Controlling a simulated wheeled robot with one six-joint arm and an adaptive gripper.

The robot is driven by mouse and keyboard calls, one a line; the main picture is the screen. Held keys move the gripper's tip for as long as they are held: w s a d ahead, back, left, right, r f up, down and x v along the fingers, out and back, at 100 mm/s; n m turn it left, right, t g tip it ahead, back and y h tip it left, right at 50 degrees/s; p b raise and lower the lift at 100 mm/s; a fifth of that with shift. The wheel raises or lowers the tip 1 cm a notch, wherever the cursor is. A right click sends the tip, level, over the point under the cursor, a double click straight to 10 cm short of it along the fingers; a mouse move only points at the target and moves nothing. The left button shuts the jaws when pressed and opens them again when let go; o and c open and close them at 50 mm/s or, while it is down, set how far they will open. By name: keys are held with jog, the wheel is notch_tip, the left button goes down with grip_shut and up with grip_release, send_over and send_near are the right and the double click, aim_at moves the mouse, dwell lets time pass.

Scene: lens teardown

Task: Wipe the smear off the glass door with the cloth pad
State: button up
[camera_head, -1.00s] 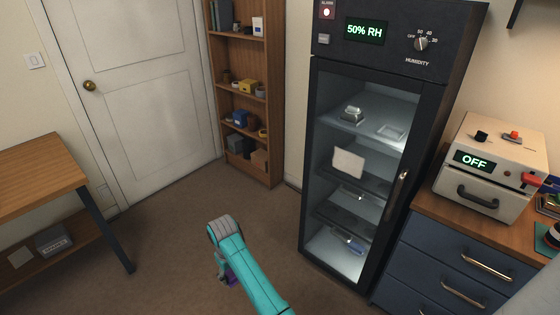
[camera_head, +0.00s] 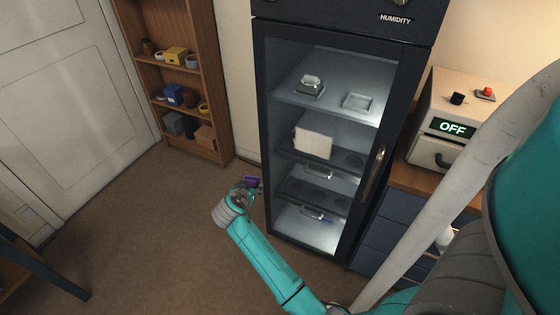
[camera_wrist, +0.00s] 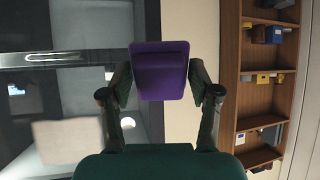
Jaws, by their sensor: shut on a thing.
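The cloth pad (camera_wrist: 160,72) is purple and is held between the two fingers of my gripper (camera_wrist: 160,85) in the wrist view. In the head view my gripper (camera_head: 243,190) is left of the cabinet at the height of its lower shelves, and a bit of the purple pad (camera_head: 252,182) shows at its tip. The glass door (camera_head: 320,150) is closed on the black cabinet. A pale, roughly square smear (camera_head: 313,143) shows on the door near mid height. It also shows in the wrist view (camera_wrist: 68,140), left of my gripper.
The door handle (camera_head: 374,172) stands on the door's right side. A wooden shelf (camera_head: 184,78) with small items is at the left. A counter with a beige device (camera_head: 440,125) is at the right. The floor (camera_head: 150,240) left of my arm is clear.

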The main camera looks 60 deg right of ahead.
jog(key=s+d+r+m+g+h, duration=0.2)
jog(key=s+d+r+h, duration=0.2)
jog(key=s+d+r, duration=0.15)
jog(key=m+h, duration=0.1)
jog(key=h, duration=0.2)
send_near(294, 141)
jog(key=shift+w+d+f, duration=0.1)
jog(key=shift+w+d, duration=0.1)
jog(key=shift+d, duration=1.05)
jog(key=shift+w+d, duration=0.15)
jog(key=shift+d, duration=1.05)
jog(key=shift+d, duration=0.9)
